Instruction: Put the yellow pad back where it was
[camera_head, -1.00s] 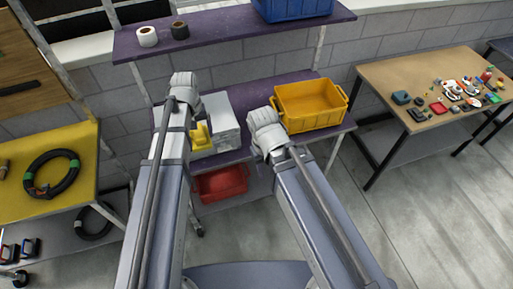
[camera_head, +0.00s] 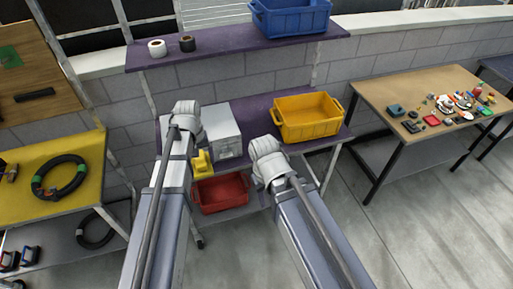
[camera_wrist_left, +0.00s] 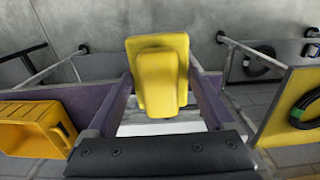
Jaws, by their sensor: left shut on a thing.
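The yellow pad (camera_wrist_left: 160,80) is a blocky piece with a raised middle. In the left wrist view it sits between the fingers of my left gripper (camera_wrist_left: 160,92), which is shut on it. In the head view the pad (camera_head: 201,163) shows just right of my left wrist, at the front edge of the purple shelf and in front of the white box (camera_head: 224,140). My left gripper's fingers are hidden there behind the wrist. My right wrist (camera_head: 268,160) hangs before the shelf, right of the white box; its gripper's fingers are hidden.
A yellow crate (camera_head: 307,130) stands on the purple shelf to the right. A red bin (camera_head: 222,192) is on a lower level. A blue bin (camera_head: 290,18) and two tape rolls are on the top shelf. A yellow table (camera_head: 85,200) is left, a wooden table (camera_head: 400,80) right.

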